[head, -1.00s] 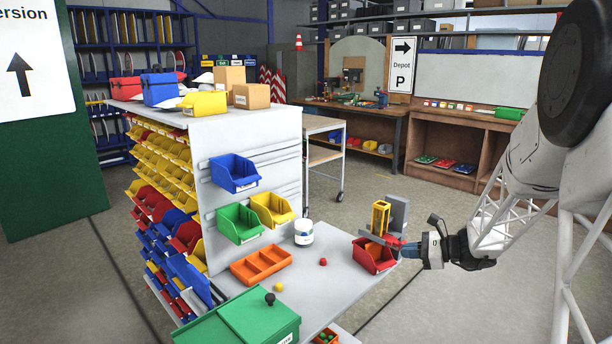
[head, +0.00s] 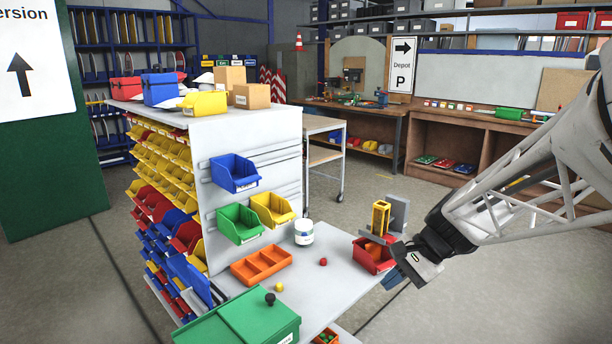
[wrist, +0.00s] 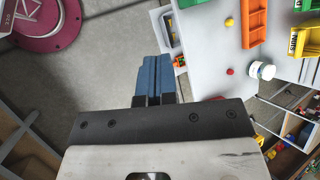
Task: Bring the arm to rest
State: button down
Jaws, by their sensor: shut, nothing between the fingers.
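My gripper (head: 394,279) is shut and empty. In the head view it hangs just off the right edge of the work table, in front of the red bin (head: 372,256) and overlapping its right side in the picture. The arm reaches in from the right. In the wrist view the blue fingers of my gripper (wrist: 153,62) lie together, with grey floor beyond them and the table to their right.
The table (head: 330,285) holds an orange divided tray (head: 261,265), a white jar (head: 304,233), a red ball (head: 323,262), a yellow ball (head: 279,287) and a green box (head: 240,320). A yellow frame (head: 381,217) stands behind the red bin. Floor right of the table is clear.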

jog(key=s+r+n+t+h, duration=0.2)
jog(key=s+n+h, duration=0.5)
jog(key=s, duration=1.3)
jog(key=shift+s+d+n+h, duration=0.3)
jog(key=shift+d+n, duration=0.15)
jog(key=shift+n, duration=0.65)
